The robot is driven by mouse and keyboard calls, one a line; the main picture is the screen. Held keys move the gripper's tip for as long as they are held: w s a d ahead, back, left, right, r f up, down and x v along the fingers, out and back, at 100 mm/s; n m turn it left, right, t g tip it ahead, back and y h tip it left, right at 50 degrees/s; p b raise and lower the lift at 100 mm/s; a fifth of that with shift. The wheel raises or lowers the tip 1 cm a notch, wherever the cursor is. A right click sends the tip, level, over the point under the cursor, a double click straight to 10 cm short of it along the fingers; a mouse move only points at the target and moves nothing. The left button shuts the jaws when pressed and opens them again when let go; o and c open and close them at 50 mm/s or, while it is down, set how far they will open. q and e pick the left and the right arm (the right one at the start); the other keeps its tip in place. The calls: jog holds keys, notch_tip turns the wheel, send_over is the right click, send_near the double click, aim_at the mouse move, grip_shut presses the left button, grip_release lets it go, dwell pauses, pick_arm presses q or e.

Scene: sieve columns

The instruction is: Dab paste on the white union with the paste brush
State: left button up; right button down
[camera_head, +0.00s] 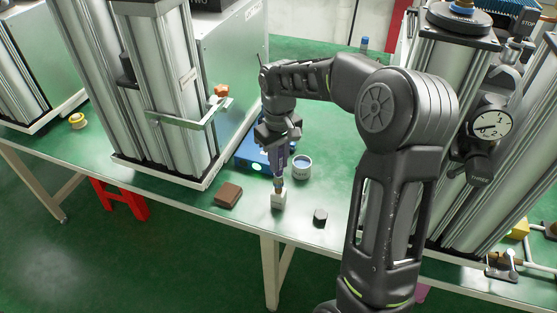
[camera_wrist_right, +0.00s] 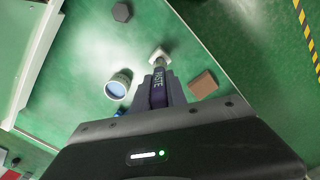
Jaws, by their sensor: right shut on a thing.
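My right gripper (camera_head: 280,163) points down and is shut on the paste brush, whose purple handle (camera_wrist_right: 158,88) reads PASTE in the right wrist view. The white union (camera_head: 278,201) is a small pale block on the green bench near its front edge, right below the brush. It also shows in the right wrist view (camera_wrist_right: 158,53), at the brush's lower end. The brush end overlaps the union in both views; I cannot tell whether they touch. A round pot with a blue inside (camera_head: 301,168) stands behind and right of the union. My left gripper is not in view.
A brown block (camera_head: 228,195) lies left of the union, and a dark hexagonal piece (camera_head: 320,216) lies right of it. A blue box (camera_head: 252,154) sits behind the gripper. Tall metal sieve columns (camera_head: 165,90) stand on the left, with more on the right beside a gauge (camera_head: 491,125).

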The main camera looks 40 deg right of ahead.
jog(key=shift+f+b, duration=0.35)
jog(key=shift+f, duration=0.25)
dwell(1.4)
notch_tip(320, 180, up, 7)
jog(key=p, duration=0.5)
jog(key=shift+r, duration=0.1)
jog(key=shift+a, duration=0.1)
dwell(0.6)
